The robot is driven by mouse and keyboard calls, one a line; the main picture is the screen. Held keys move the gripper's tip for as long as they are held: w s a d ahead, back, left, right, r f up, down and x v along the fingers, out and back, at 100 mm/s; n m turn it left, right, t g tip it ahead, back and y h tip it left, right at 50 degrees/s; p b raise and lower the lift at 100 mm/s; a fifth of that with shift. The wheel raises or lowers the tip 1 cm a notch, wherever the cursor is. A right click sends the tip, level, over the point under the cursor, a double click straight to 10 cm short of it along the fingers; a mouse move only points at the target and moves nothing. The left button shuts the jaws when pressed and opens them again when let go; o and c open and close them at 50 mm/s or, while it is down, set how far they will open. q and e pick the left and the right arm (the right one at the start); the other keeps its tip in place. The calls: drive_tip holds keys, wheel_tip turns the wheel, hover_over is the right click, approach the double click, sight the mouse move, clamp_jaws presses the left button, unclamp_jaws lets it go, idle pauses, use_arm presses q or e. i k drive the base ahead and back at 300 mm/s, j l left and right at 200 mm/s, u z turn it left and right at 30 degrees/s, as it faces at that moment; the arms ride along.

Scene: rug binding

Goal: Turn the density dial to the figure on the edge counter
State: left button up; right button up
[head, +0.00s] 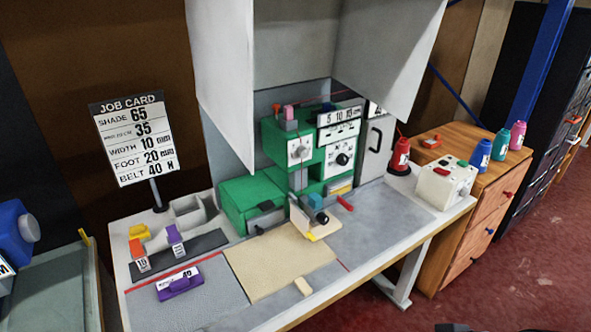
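The green sewing machine (272,146) stands at the back of the table. Two round dials are on its front: a pale one (300,151) at left and a black-knobbed one (343,159) on a white plate at right. Their markings are too small to read, so I cannot tell which is the density dial. A white strip (340,116) above the dials shows figures like 5, 10, 15. I cannot identify the edge counter for sure; a cream box (445,183) with red parts stands at the table's right end, its figures unreadable.
A job card (134,139) on a stand lists 65, 35, 10 mm, 20 mm and 40 N. A beige rug piece (277,262) lies before the machine. A purple block (179,284) marked 40 lies left. White panels (390,50) hang above.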

sight(342, 160)
drive_tip(key=i+l+u, duration=0.25)
drive_tip(key=l+u, duration=0.3)
drive_tip(key=i+l+u, duration=0.1)
drive_tip(key=l+u, duration=0.15)
